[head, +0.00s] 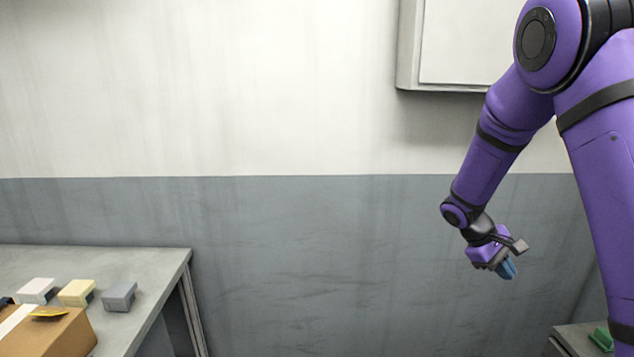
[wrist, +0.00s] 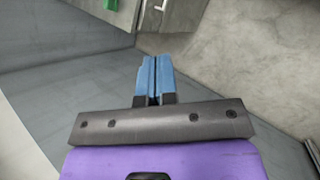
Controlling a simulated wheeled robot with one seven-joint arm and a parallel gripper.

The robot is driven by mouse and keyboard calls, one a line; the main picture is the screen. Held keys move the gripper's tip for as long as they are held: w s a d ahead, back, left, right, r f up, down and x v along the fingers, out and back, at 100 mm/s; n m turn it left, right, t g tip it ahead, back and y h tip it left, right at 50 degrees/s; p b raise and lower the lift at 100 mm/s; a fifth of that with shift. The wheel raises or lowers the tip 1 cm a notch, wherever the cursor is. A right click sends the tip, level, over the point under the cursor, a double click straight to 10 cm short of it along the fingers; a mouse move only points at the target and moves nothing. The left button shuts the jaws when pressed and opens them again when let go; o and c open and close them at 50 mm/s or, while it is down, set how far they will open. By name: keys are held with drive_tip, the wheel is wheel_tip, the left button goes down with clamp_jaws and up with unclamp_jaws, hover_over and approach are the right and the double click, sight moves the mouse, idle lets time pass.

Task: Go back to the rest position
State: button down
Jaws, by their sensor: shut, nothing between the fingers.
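My purple arm hangs down at the right of the head view, with my gripper (head: 507,269) at its end, in front of the grey lower wall. In the wrist view the blue fingers of my gripper (wrist: 154,80) are pressed together with nothing between them. My gripper touches nothing and is apart from the tables.
A green thing (head: 602,338) lies on a grey surface (head: 572,340) at lower right. Bare floor (wrist: 235,65) shows below my gripper.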

drive_tip(key=s+a+r+m+t+y, duration=0.25)
drive_tip(key=s+r, duration=0.35)
drive_tip(key=r, duration=0.5)
drive_tip(key=s+a+r+m+t+y, duration=0.1)
drive_tip(key=s+a+r, duration=0.4)
drive_tip(key=s, duration=0.5)
drive_tip(key=s+a+r+m+t+y, duration=0.1)
drive_tip(key=s+a+r+t+y, duration=0.3)
drive_tip(key=s+r, duration=0.3)
drive_tip(key=s+t, duration=0.1)
drive_tip(key=s, duration=0.3)
drive_tip(key=shift+s+a, duration=0.3)
drive_tip(key=shift+a, duration=0.05)
